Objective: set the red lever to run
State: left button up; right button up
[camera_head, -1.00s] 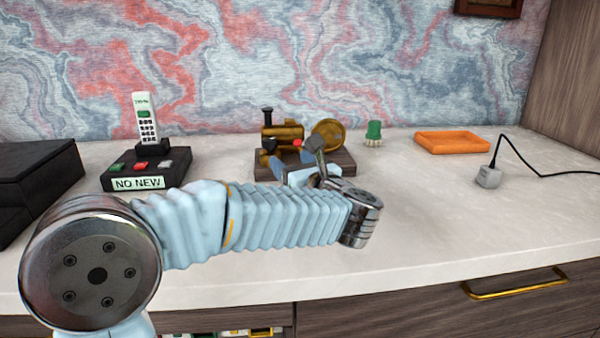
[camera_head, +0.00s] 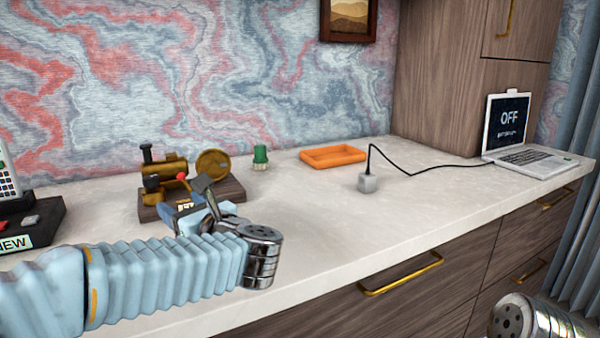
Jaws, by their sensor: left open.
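A small brass model engine (camera_head: 168,169) with a round flywheel (camera_head: 212,164) stands on a dark wooden base (camera_head: 232,190) on the desk. My left gripper (camera_head: 194,200) is open at the front of this engine, with its arm coming in from the left. It covers part of the engine and its base. Whether the fingers touch the engine cannot be told. My right gripper is not in view; only a metal part of my right arm shows at the lower right.
The cable runs to a laptop (camera_head: 528,155) showing "OFF". A phone base (camera_head: 30,225) is at left. The desk's right front is clear.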

aim_at(186, 184)
jog(key=k+l, duration=0.3)
jog(key=k, duration=0.15)
jog(key=k+l, duration=0.35)
jog(key=k, duration=0.05)
